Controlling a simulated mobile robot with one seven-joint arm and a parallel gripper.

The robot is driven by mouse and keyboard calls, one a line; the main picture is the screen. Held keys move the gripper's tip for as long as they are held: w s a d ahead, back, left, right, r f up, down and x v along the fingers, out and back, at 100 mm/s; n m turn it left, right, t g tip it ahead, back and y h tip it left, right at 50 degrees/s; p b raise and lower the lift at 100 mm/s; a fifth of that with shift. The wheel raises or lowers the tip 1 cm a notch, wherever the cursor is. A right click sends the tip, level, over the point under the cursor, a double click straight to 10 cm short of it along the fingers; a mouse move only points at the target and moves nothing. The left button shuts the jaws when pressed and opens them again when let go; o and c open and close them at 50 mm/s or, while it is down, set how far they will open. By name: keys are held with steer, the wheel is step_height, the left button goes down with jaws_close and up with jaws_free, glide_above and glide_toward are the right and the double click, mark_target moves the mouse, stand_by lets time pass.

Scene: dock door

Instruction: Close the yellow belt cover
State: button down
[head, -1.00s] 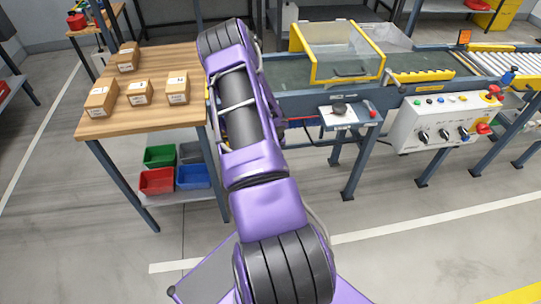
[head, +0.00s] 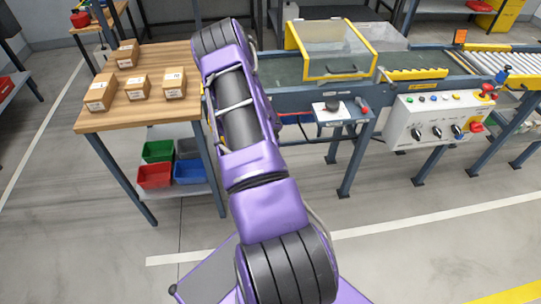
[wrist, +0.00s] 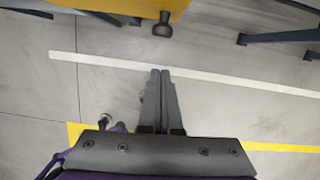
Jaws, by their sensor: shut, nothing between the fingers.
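The yellow belt cover (head: 375,54), a yellow frame with clear panels, stands over the conveyor at the top centre of the head view. I cannot tell how far it is open. My gripper (wrist: 161,73) shows in the wrist view with its two dark fingers together and nothing between them, above the floor. In the head view the gripper is hidden behind my purple arm. A yellow-orange surface (wrist: 130,5) with a dark knob (wrist: 162,28) shows at the top of the wrist view, ahead of the fingertips and apart from them. I cannot tell what it belongs to.
A wooden table (head: 105,118) with several cartons stands at the left, with coloured bins (head: 155,176) below. A small stand (head: 340,112) and a control box (head: 437,118) with knobs and buttons stand before the conveyor. The front right floor is clear.

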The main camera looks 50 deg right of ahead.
steer(key=p+v, duration=0.1)
steer(key=v, duration=0.9)
steer(key=shift+p, duration=0.4)
steer(key=shift+a, duration=0.1)
